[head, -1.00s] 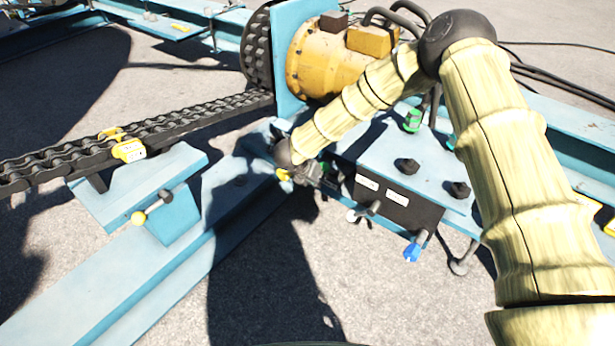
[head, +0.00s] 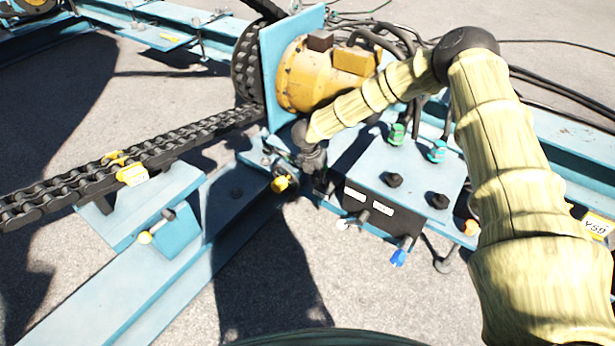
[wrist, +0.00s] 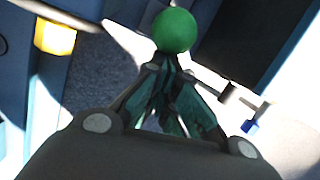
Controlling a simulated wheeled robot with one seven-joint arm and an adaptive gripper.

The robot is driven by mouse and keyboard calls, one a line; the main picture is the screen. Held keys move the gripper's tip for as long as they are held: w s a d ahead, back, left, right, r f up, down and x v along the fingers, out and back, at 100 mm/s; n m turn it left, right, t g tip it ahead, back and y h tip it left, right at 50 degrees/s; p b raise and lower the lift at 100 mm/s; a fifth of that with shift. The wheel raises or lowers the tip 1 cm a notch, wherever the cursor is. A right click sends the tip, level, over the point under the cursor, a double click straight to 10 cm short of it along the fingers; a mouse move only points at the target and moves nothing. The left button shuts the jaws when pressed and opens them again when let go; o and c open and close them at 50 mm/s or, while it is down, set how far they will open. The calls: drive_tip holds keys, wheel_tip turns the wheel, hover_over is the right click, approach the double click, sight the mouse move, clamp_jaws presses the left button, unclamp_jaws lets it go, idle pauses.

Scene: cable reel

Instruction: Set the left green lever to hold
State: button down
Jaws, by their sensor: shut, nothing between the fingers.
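A round green knob (wrist: 175,30) shows in the wrist view, just past the fingertips of my gripper (wrist: 165,72). I cannot tell whether the fingers touch it. The fingers are together with nothing between them. In the head view my gripper (head: 322,186) points down between the yellow knob (head: 280,184) and the black box with white labels (head: 380,213). The green knob is hidden behind my gripper and wrist there, so its lever's setting cannot be read.
A lever with a blue tip (head: 398,258) and a pale-tipped one stick out below the black box. Two green fittings (head: 397,134) stand on the blue plate. A yellow motor (head: 320,75) and a heavy chain (head: 130,165) lie beyond and to the left.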

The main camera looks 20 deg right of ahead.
drive_tip(key=shift+w+d+r+p, duration=0.4)
drive_tip(key=shift+w+d+r, duration=0.1)
drive_tip(key=shift+w+d, duration=0.2)
drive_tip(key=shift+w+d+r+p, duration=0.45)
drive_tip(key=shift+w+d, duration=0.1)
drive_tip(key=shift+d, duration=0.25)
drive_tip(key=s+a+p, duration=0.1)
drive_tip(key=s+a, duration=0.3)
wheel_tip(320, 180, up, 8)
drive_tip(key=w, duration=0.1)
drive_tip(key=shift+d+r+p, duration=0.15)
drive_tip(key=shift+d+p, duration=0.15)
drive_tip(key=shift+d, duration=0.05)
